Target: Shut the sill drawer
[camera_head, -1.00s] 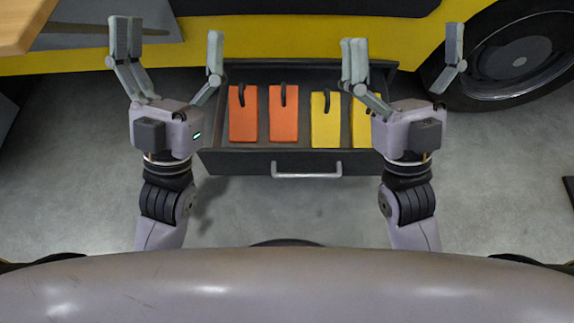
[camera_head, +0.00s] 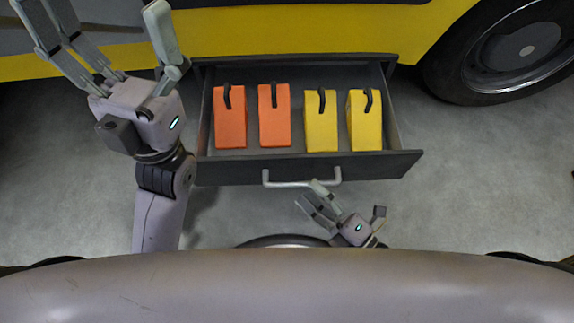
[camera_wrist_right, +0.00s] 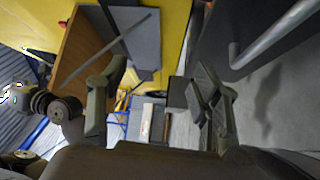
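The sill drawer (camera_head: 232,172) stands pulled out from under the yellow vehicle side, with its dark front towards me. Its silver bar handle (camera_head: 276,184) is on the front; it also shows at upper right in the right wrist view (camera_wrist_right: 280,36). My right gripper (camera_head: 347,200) is low in front of the drawer front, just below the handle's right end. Its fingers are spread and hold nothing; whether one touches the handle I cannot tell. My left gripper (camera_head: 98,25) is open and empty, left of the drawer, with its fingers near the vehicle side.
Two orange chocks (camera_head: 230,122) and two yellow chocks (camera_head: 321,125) lie in the drawer. A vehicle wheel (camera_head: 520,50) is at upper right. The grey floor right of the drawer is clear. A wooden-sided unit (camera_wrist_right: 85,55) shows in the right wrist view.

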